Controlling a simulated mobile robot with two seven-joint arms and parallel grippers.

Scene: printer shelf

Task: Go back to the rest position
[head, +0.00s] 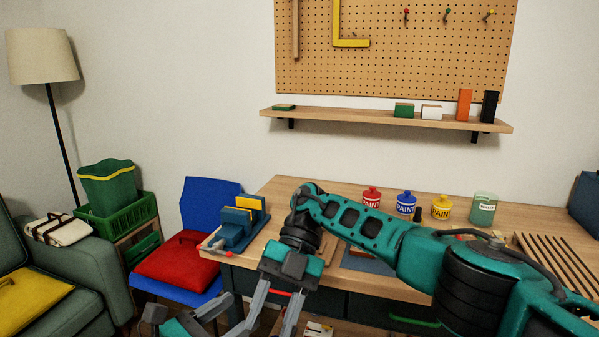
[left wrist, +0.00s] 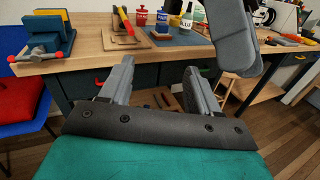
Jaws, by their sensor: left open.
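My left gripper (head: 236,314) is low in the head view, left of centre, with its teal body partly cut off by the bottom edge. In the left wrist view its two grey fingers (left wrist: 159,68) stand apart with nothing between them, in front of the desk. My right arm crosses the head view from the right, and its gripper (head: 271,322) hangs fingers down close beside the left one. Its fingers are spread, with nothing seen held, and the tips are near the bottom edge. A large grey part, apparently of the right gripper, fills the upper right of the left wrist view.
A wooden desk (head: 290,188) stands ahead, with a blue vise (head: 236,229) at its left end and red (head: 371,197), blue (head: 405,206) and yellow (head: 441,208) paint jars behind my right arm. A blue chair (head: 208,201) with a red cushion (head: 180,258) stands left of it.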

